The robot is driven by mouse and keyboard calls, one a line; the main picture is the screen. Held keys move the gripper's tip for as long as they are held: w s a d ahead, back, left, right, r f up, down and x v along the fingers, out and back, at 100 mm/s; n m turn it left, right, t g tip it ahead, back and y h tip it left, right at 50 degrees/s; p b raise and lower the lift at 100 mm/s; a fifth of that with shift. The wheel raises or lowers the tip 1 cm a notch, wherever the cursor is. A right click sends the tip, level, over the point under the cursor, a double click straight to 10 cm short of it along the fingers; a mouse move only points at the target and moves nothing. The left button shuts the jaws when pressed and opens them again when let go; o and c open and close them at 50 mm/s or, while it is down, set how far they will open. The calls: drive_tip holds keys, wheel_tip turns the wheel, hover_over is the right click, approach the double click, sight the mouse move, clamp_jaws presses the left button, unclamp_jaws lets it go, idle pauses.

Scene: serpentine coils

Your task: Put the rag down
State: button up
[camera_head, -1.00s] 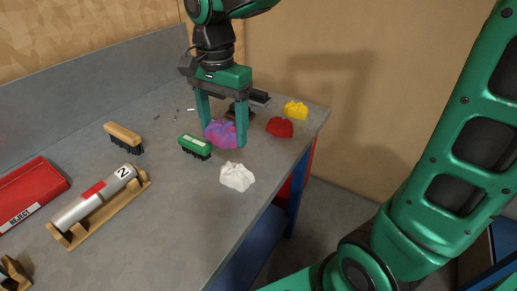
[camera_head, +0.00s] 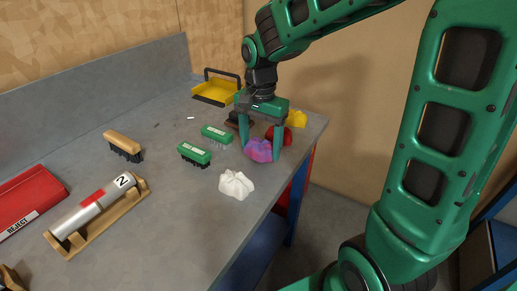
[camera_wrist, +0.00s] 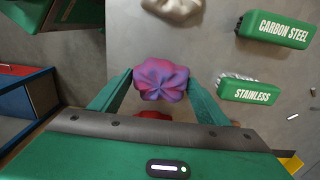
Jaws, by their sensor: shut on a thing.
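The rag, a crumpled purple and pink cloth (camera_head: 258,151), is between the two green fingers of my gripper (camera_head: 262,157) near the right edge of the grey bench. In the wrist view the purple rag (camera_wrist: 162,82) sits between the fingertips (camera_wrist: 160,84), which are shut on it. I cannot tell whether the rag touches the bench top. A red rag (camera_head: 285,136) is just behind the gripper, partly hidden by a finger. A white rag (camera_head: 236,185) lies in front, and a yellow rag (camera_head: 297,118) lies behind.
Two green brushes (camera_head: 194,154) (camera_head: 217,133) lie left of the gripper. A wooden brush (camera_head: 123,145), a cylinder marked 2 on a wooden stand (camera_head: 140,190) and a red REJECT tray (camera_head: 28,205) are further left.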

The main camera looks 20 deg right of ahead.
sight(259, 142)
drive_tip(key=shift+f, duration=0.9)
drive_tip(key=shift+f, duration=0.25)
drive_tip(key=o, duration=1)
drive_tip(key=shift+o, duration=0.2)
drive_tip(key=r, duration=1.1)
drive_tip(key=shift+a, duration=0.25)
drive_tip(key=s+d+f+n, duration=0.2)
drive_tip(key=s+d+f, duration=0.1)
drive_tip(key=s+d, duration=0.6)
drive_tip(key=s+d+f+n, duration=0.2)
drive_tip(key=s+d+f, duration=0.2)
drive_tip(key=s+d, duration=0.4)
drive_tip(key=s, duration=0.6)
drive_tip(key=shift+s+d, duration=0.3)
drive_tip(key=shift+d, duration=0.1)
drive_tip(key=shift+f, duration=0.1)
